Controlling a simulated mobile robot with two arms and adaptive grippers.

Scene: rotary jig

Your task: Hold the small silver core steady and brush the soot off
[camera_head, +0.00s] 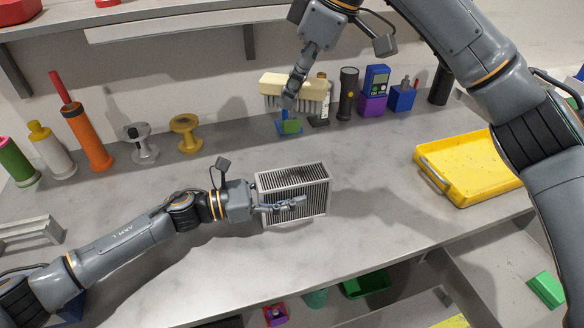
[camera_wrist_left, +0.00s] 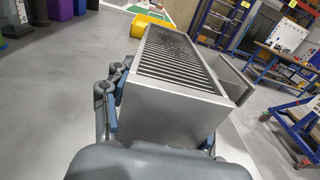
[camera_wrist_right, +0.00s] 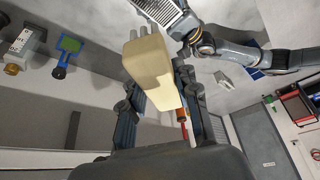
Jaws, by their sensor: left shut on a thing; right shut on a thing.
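The small silver core (camera_head: 318,196) is a finned metal block standing on the grey table, with dark soot on its top fins. My left gripper (camera_head: 284,205) is shut on it from the left, and in the left wrist view the core (camera_wrist_left: 178,100) sits between the fingers. My right gripper (camera_head: 292,92) is shut on a cream brush (camera_head: 270,83) and holds it in the air behind the core, near the back of the table. The brush also shows in the right wrist view (camera_wrist_right: 152,72). The brush is apart from the core.
A yellow tray (camera_head: 470,168) lies at the right. Bottles and spools, including an orange bottle (camera_head: 88,138), line the back left. The table around the core is clear.

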